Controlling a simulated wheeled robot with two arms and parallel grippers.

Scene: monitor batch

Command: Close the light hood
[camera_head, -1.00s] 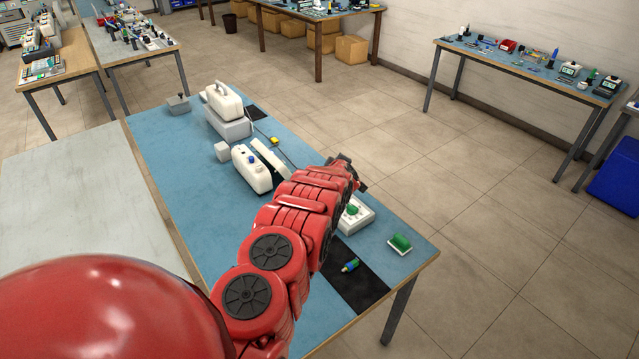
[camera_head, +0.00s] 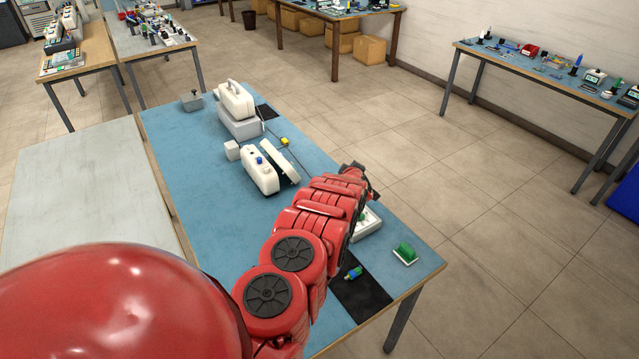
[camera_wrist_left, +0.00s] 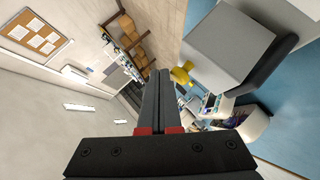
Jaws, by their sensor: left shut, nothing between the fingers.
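The light hood looks to be the white rounded case (camera_head: 258,173) on the blue bench in the head view. Its lid panel (camera_head: 285,165) stands tilted open on its right side. In the left wrist view a white shell with a dark inside (camera_wrist_left: 252,122), probably this hood, shows at lower right, partly cut off. My left gripper (camera_head: 362,172) is at the end of the red arm, to the right of the hood and apart from it. In the wrist view its fingers (camera_wrist_left: 158,78) are together and empty. My right gripper is not in view.
A grey block (camera_wrist_left: 228,45) and a yellow piece (camera_wrist_left: 182,73) are close to the fingers in the wrist view. A white box with a handle (camera_head: 236,100) stands on a grey block behind the hood. A green item (camera_head: 405,254) lies at the bench's near right.

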